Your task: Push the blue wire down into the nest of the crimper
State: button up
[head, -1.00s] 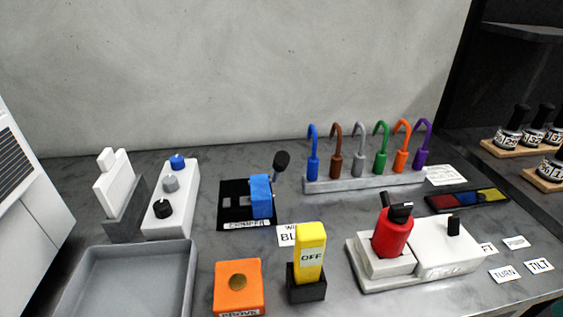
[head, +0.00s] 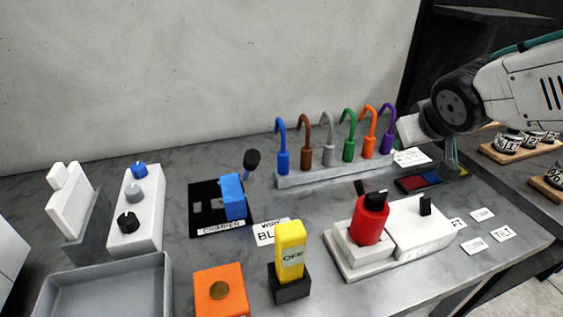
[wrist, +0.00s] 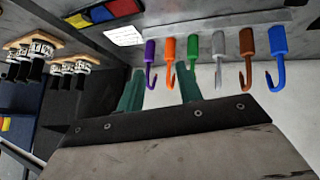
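The blue wire (head: 283,152) stands upright with a hooked top at the left end of the grey rack (head: 335,175). It shows at the right end of the row in the wrist view (wrist: 277,45). The crimper (head: 207,222) is a black plate with a blue block (head: 234,196) on its right side and a black-knobbed lever (head: 252,160) behind. No wire is visible in it; the nest cannot be made out clearly. My gripper (wrist: 160,80) has two teal fingers apart with nothing held between them, near the rack's purple-wire end, away from the blue wire.
Brown, grey, green, orange and purple wires share the rack. A colored tray (head: 418,183) lies beside my arm. A red-topped fixture (head: 370,220), yellow OFF switch (head: 289,250), orange button box (head: 220,292) and grey bin (head: 110,285) fill the front. A card (head: 268,233) lies right of the crimper.

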jog(key=w+a+n+t+y, duration=0.2)
jog(key=w+a+y, duration=0.1)
jog(key=w+a, duration=0.3)
jog(key=n+g+y, duration=0.1)
jog(key=n+y, duration=0.5)
jog(key=y, duration=0.3)
send_near(284, 152)
jog(key=w+a, duration=0.2)
jog(key=w, duration=0.1)
jog(key=x, duration=0.7)
jog(key=shift+s+a+f, duration=0.1)
jog(key=shift+s+a, duration=0.05)
jog(key=shift+s, duration=0.2)
jog(key=shift+c, duration=0.2)
jog(key=shift+g, duration=0.3)
grip_shut()
